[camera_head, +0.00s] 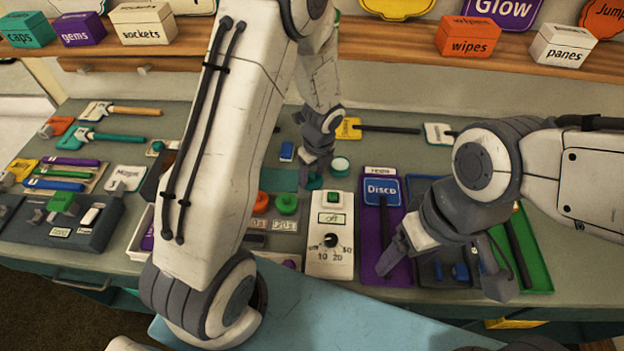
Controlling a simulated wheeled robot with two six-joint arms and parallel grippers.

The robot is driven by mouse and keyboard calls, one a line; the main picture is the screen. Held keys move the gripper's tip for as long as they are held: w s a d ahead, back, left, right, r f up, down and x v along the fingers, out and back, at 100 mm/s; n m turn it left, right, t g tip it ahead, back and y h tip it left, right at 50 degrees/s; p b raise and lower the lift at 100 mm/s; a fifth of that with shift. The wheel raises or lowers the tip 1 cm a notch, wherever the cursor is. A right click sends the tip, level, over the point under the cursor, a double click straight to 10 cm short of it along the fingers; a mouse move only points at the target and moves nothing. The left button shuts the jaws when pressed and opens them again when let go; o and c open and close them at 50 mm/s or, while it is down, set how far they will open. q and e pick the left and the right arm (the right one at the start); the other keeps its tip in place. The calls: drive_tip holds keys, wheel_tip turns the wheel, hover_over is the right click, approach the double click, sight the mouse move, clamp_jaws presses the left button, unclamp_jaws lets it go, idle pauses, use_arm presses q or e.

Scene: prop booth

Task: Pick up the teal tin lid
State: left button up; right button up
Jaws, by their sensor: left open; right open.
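A small teal round piece (313,182), which looks like the tin lid, lies on the bench, partly hidden by my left gripper. My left gripper (315,171) is open and points down right over it; I cannot tell whether the fingers touch it. My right gripper (442,278) is open and empty, above the trays at the front right.
A white dial box (330,262) stands at front centre. Right of it are a purple tray (398,272) with a blue Disco sign (381,191) and a green tray (537,268). Red (260,203) and green (287,204) knobs sit left of the box. A shelf (400,60) with small boxes runs behind.

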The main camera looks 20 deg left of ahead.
use_arm(q)
clamp_jaws()
drive_tip(key=shift+r, duration=0.1)
